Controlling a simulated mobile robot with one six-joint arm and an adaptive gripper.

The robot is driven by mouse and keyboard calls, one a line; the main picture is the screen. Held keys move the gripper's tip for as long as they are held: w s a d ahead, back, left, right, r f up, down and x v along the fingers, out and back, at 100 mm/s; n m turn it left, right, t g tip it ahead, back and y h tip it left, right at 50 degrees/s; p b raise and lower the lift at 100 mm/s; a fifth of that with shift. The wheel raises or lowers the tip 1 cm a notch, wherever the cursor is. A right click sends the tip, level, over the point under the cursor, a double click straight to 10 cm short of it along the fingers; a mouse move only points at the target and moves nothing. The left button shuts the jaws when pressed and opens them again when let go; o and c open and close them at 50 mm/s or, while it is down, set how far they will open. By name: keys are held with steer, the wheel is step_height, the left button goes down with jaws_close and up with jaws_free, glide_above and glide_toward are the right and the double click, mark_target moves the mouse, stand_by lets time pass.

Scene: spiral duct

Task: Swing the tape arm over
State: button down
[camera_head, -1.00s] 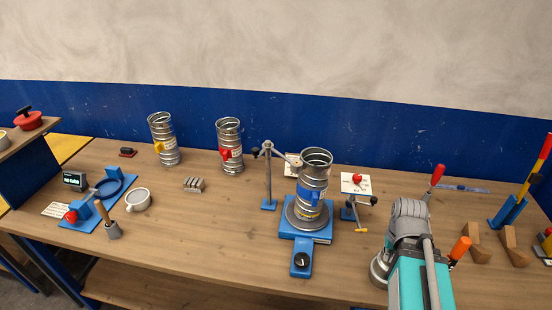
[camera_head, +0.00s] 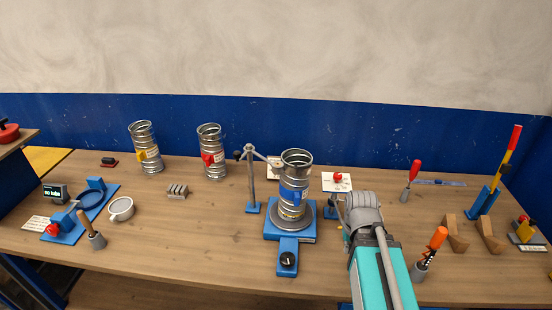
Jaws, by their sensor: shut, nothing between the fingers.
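The tape arm (camera_head: 265,158) sits atop a thin grey post (camera_head: 251,182) on a small blue foot. It has a black knob at its left end and reaches right toward the upper part of a spiral duct (camera_head: 294,172). I cannot tell whether it touches the duct. The duct is ribbed metal with a blue patch and stands upright on a round turntable with a blue base (camera_head: 288,243) and a black dial. My arm comes in from the lower right, just right of the duct.
A small crank stand (camera_head: 330,209) is partly hidden behind my wrist. Two more ducts (camera_head: 146,148) (camera_head: 211,152) stand at the back left. A screwdriver cup (camera_head: 417,271), wooden wedges (camera_head: 489,236) and a lever stand (camera_head: 483,201) are on the right.

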steer(key=w+a+r+m+t+h+p, duration=0.2)
steer(key=w+a+r+m+p, duration=0.2)
steer(key=w+a+r+p, duration=0.4)
steer(key=w+a+r+m+t+h+p, duration=0.3)
steer(key=w+a+r+p, duration=0.6)
steer(key=a, duration=1.2)
steer(key=w+r+m, duration=0.1)
steer(key=w+r, duration=0.2)
steer(key=r, duration=0.1)
steer(key=shift+a+r+t, duration=0.25)
steer(key=shift+t, duration=0.05)
steer(key=shift+w+f, duration=0.1)
steer(key=shift+f, duration=0.05)
steer(key=b+x, duration=0.7)
steer(key=x, duration=0.2)
steer(key=shift+w+d+f, duration=0.2)
steer(key=shift+d+f, duration=0.05)
